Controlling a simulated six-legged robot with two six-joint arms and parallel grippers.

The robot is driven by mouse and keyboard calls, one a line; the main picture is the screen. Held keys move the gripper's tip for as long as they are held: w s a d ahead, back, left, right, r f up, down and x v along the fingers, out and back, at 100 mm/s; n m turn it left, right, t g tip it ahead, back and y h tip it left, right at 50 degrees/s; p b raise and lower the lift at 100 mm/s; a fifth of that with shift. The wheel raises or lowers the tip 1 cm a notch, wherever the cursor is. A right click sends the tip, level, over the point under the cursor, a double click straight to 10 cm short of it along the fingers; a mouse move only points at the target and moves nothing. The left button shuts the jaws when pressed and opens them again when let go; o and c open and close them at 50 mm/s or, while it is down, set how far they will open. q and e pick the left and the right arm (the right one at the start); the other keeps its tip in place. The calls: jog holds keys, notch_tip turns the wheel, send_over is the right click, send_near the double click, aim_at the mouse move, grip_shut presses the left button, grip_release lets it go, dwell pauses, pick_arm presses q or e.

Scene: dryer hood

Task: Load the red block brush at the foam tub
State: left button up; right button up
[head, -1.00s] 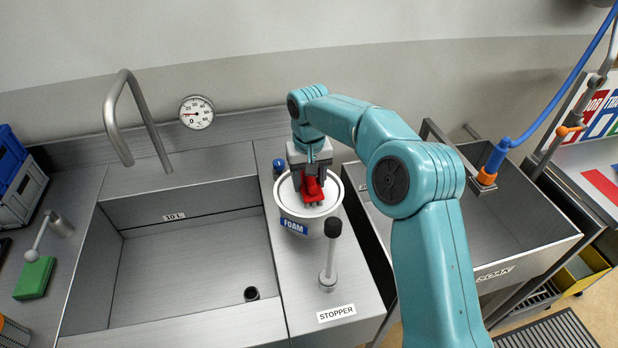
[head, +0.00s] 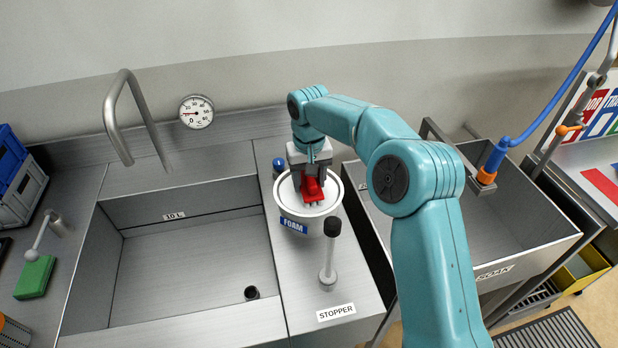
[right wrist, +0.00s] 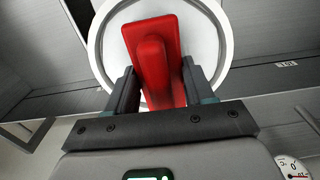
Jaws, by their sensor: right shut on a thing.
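The red block brush (head: 312,190) is held over the white foam tub (head: 290,211), which carries a blue FOAM label. My right gripper (head: 311,178) is shut on the brush from above. In the right wrist view, the red brush (right wrist: 152,55) lies between the two dark fingers (right wrist: 158,92), with the round tub rim (right wrist: 97,45) around and behind it. Whether the brush's underside touches the foam surface cannot be told. My left gripper is not in view.
A black-topped stopper lever (head: 331,250) stands just in front of the tub. The sink basin (head: 195,265) lies to the left, the soak basin (head: 530,215) to the right. A green block brush (head: 35,277) rests at the far left. A blue-topped item (head: 280,164) stands behind the tub.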

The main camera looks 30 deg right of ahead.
dwell(0.4)
notch_tip(320, 180, up, 5)
jog(key=p, duration=0.4)
jog(key=shift+r+p, duration=0.1)
jog(key=shift+p, duration=0.3)
jog(key=shift+r, duration=0.9)
jog(key=shift+a+f, duration=0.1)
